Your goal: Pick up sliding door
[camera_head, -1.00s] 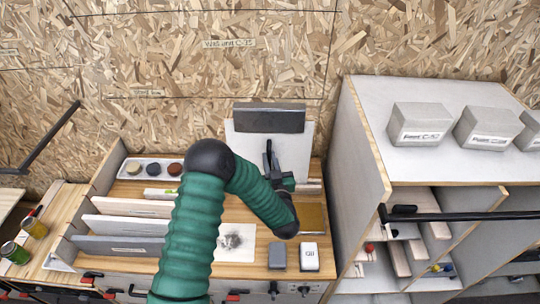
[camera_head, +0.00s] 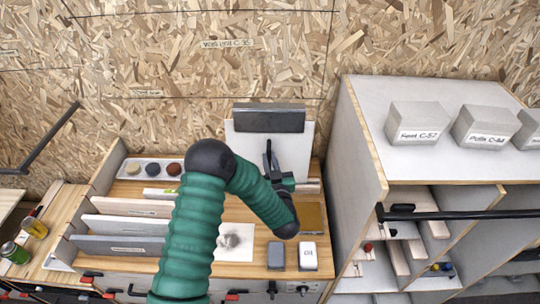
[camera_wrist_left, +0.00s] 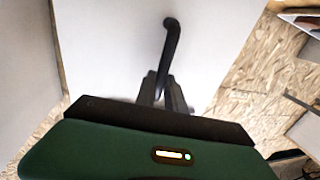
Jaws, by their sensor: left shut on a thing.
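The sliding door looks to be the white upright panel (camera_head: 296,140) with a dark grey block across its top, at the back of the wooden bench. In the left wrist view the white panel (camera_wrist_left: 112,45) fills the upper middle, with a black bent handle (camera_wrist_left: 170,45) on it. My left gripper (camera_head: 273,165) is in front of the panel, shut on the black handle. In the left wrist view its fingers (camera_wrist_left: 163,92) close around the handle's lower end. My green left arm hides part of the bench. My right gripper is not in view.
Several upright boards (camera_head: 120,226) stand at the bench's left, by a tray with three round pieces (camera_head: 151,169). Two small boxes (camera_head: 292,256) sit at the front. A tall shelf unit (camera_head: 362,150) with grey labelled blocks stands close on the right.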

